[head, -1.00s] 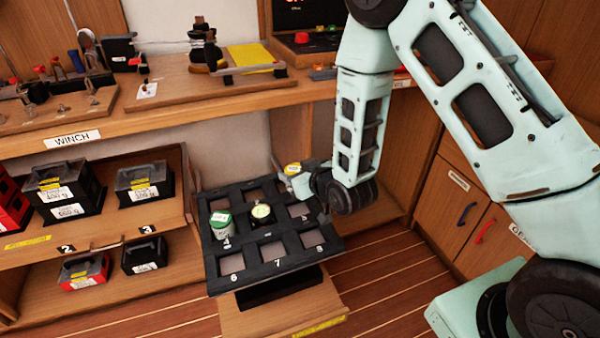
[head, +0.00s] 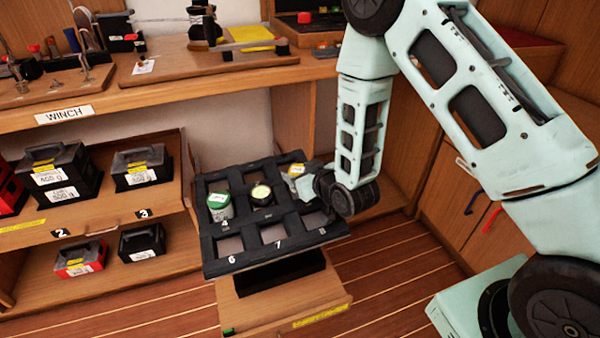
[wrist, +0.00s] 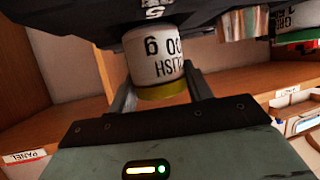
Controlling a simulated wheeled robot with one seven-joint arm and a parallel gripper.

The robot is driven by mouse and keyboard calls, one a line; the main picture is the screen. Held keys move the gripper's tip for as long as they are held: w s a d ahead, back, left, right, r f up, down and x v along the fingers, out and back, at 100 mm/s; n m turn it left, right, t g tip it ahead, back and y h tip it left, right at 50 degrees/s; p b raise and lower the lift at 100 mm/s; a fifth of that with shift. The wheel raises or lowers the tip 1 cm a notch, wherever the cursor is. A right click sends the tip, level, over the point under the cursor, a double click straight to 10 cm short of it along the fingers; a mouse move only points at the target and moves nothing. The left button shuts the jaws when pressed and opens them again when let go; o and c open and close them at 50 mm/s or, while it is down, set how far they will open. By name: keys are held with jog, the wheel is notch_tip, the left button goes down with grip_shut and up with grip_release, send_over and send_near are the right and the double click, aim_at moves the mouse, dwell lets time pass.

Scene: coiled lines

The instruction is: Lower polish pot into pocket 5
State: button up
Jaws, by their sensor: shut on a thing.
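The polish pot (head: 297,171) is white with a yellow lid. In the wrist view it (wrist: 155,62) appears upside down, with its lid toward me and "600 g" on its label. My gripper (head: 305,183) is shut on it, with one finger on each side (wrist: 158,92). The dark pocket rack (head: 225,268) stands below, and the pot is at its right rear part. A mark like a 5 shows on the rack edge beside the pot in the wrist view. The pot's lower end is hidden by the rack there, so its depth in the pocket is unclear.
A green-lidded pot (head: 219,205) and a dark pot with a pale yellow top (head: 261,194) stand in neighbouring pockets. The front pockets, 6 to 8, look empty. A wooden shelf with black boxes (head: 142,168) is at left, and a workbench (head: 200,80) runs behind.

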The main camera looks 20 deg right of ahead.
jog(key=shift+f+b, duration=0.35)
jog(key=shift+f, duration=0.05)
